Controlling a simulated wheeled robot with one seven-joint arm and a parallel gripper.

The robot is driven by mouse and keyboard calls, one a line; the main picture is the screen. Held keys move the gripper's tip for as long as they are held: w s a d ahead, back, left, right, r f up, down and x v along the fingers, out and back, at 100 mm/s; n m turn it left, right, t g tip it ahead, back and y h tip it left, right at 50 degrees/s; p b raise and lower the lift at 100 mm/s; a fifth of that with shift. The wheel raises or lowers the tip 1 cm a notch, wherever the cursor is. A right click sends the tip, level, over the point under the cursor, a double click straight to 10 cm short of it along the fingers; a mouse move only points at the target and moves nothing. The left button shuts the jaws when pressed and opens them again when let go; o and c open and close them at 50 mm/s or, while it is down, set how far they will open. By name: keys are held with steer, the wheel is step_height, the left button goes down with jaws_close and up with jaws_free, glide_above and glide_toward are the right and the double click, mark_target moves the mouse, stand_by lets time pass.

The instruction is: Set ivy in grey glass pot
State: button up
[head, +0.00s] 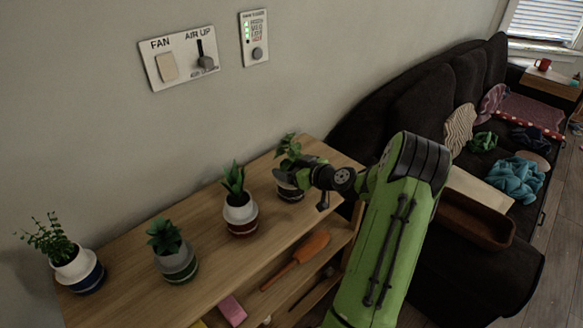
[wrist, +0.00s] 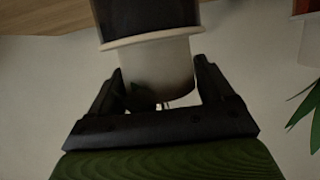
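A leafy green plant (head: 288,147), perhaps the ivy, grows in a dark-banded pot (head: 291,191) at the right of the wooden shelf top. My gripper (head: 284,177) is at this pot in the head view and hides part of it. In the wrist view the pot appears upside down, with its dark band (wrist: 150,14) at the top. Its pale neck (wrist: 157,73) lies between the two fingers of my gripper (wrist: 158,78). Whether both fingers press on it is unclear. A grey pot with a green band (head: 178,265) holds a rosette plant (head: 163,236).
A white pot with a red band (head: 241,217) and a white pot with a blue band (head: 83,273) also stand on the shelf top (head: 128,244). An orange object (head: 310,246) lies on the lower shelf. A wall panel (head: 180,61) and a dark sofa (head: 400,110) are nearby.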

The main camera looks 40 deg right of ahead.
steer(key=o, duration=0.3)
steer(key=shift+s, duration=0.1)
steer(key=v, duration=1.5)
steer(key=shift+s+p, duration=0.3)
steer(key=shift+p, duration=0.15)
steer(key=shift+r, duration=0.15)
